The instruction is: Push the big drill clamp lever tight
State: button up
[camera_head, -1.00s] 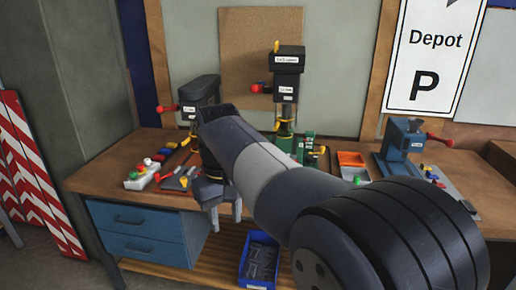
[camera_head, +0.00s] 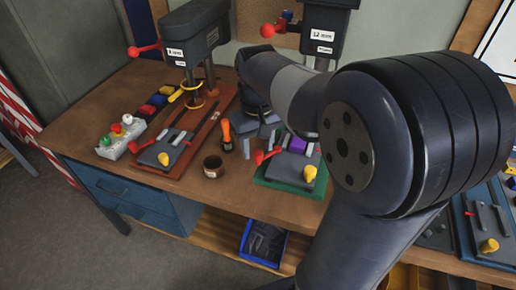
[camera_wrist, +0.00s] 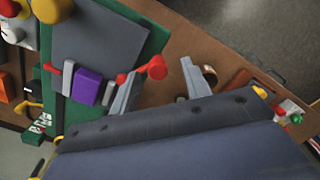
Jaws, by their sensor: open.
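The drill at centre (camera_head: 323,32) has a dark head and a green base (camera_head: 284,181); I take it as the big drill. On its base a vise grips a purple block (camera_head: 297,145), also in the wrist view (camera_wrist: 88,86). Its red clamp lever with a ball end (camera_head: 262,156) sticks out left of the vise. In the wrist view the lever (camera_wrist: 157,68) shows between the fingertips of my open gripper (camera_wrist: 160,74). Whether they touch cannot be told. In the head view my gripper (camera_head: 259,136) is partly hidden by my arm, just behind the lever.
A second drill (camera_head: 190,42) with a red-brown base stands at left. A brown cup (camera_head: 213,166) and an orange-handled tool (camera_head: 227,135) stand between the drills. A button box (camera_head: 122,136) is at far left. A blue bin (camera_head: 264,243) sits below the bench.

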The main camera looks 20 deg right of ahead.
jog(key=shift+w+d+f, duration=0.2)
jog(key=shift+w+f, duration=0.05)
jog(key=shift+f, duration=0.9)
jog(key=shift+c, duration=0.6)
grip_shut()
